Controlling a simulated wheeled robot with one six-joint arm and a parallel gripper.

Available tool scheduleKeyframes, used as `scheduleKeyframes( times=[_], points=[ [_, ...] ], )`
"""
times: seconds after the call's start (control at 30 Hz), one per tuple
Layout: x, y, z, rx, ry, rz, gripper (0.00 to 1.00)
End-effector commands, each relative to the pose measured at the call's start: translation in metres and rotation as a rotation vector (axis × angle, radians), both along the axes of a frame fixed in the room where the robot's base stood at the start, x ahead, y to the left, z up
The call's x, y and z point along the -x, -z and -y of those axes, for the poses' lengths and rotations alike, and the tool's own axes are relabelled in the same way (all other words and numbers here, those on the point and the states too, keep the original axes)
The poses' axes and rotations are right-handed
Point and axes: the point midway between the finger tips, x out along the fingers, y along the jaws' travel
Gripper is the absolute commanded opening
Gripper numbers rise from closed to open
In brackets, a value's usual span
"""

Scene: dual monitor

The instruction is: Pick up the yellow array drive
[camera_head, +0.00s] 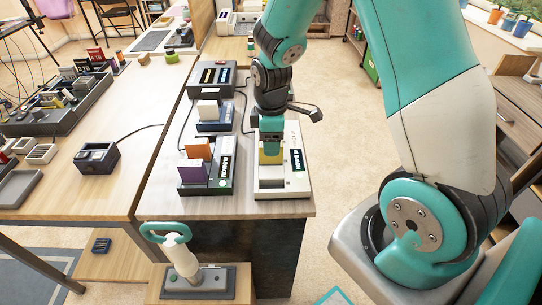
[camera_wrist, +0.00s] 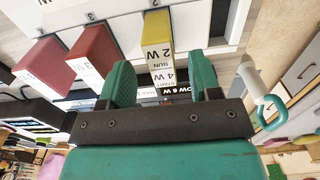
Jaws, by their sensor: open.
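The yellow array drive (camera_head: 270,158) stands on a white device (camera_head: 285,184) at the right side of the near desk. In the wrist view it is a yellow block (camera_wrist: 157,28) with a white face marked "2 W", "RUN" and "4 W". My gripper (camera_head: 270,142) is right at the drive in the head view, with a teal finger covering part of it. In the wrist view my gripper (camera_wrist: 162,80) is open, and the drive lies in line with the gap between the two green fingers. I cannot tell whether either finger touches it.
Left of the white device, dark racks hold a purple drive (camera_head: 194,171), an orange drive (camera_head: 198,149) and a white block (camera_head: 208,110). Two reddish drives (camera_wrist: 95,48) (camera_wrist: 42,62) show in the wrist view. A white-and-green handled object (camera_head: 177,249) stands at the front.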

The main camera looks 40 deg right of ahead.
Motion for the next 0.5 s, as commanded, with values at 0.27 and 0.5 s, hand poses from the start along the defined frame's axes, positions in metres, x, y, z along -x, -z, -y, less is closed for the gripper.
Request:
scheduleKeyframes(
  times=[0.27,0.5],
  points=[
    [0.002,0.037,-0.002,0.000,0.000,-0.004,0.57],
    [0.001,0.039,-0.002,-0.001,0.000,-0.001,0.57]
  ],
)
